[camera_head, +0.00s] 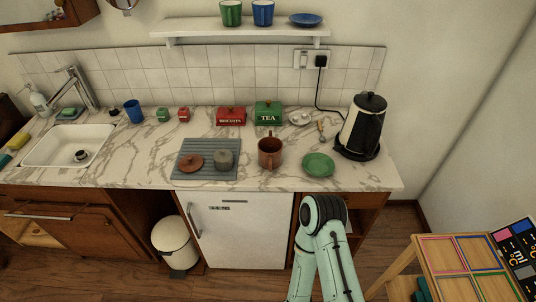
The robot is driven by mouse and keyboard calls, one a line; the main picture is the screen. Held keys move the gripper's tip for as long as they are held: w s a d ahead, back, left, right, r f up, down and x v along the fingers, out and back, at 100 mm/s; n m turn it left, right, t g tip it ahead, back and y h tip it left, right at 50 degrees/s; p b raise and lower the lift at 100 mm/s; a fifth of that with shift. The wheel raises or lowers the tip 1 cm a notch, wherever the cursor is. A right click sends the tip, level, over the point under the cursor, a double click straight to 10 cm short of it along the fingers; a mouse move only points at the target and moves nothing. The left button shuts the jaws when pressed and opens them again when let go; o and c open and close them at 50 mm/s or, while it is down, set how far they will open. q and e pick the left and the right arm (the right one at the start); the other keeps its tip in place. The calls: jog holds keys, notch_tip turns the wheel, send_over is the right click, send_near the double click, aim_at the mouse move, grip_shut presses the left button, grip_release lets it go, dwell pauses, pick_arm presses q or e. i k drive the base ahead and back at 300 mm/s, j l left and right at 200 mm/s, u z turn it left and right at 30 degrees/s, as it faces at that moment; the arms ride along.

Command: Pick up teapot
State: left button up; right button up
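A brown, open-topped pot (270,152), which looks like the teapot, stands upright on the marble counter (345,180), right of the grey ribbed mat (183,148). A narrow part of it, spout or handle, faces the front. A matching brown lid (192,164) lies on the mat, left of a small grey pot (223,160). Neither gripper is in view. Only a mint-green bent part of my arm shows at the bottom, in front of the counter, with nothing held visible.
A green plate (318,165) lies right of the pot, and a black and cream kettle (362,127) stands at the counter's right end. Red (231,116) and green (268,113) tins stand behind. A small table (463,268) is at lower right, a bin (175,242) at lower left.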

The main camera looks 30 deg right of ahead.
aim_at(270, 162)
jog(key=i+l+z, duration=0.2)
jog(key=l, duration=0.2)
jog(key=i+l+z, duration=0.15)
jog(key=l, duration=0.25)
jog(key=i+l+z, duration=0.2)
jog(key=l, duration=0.15)
jog(key=k+j+u, duration=0.25)
jog(key=i+l, duration=0.1)
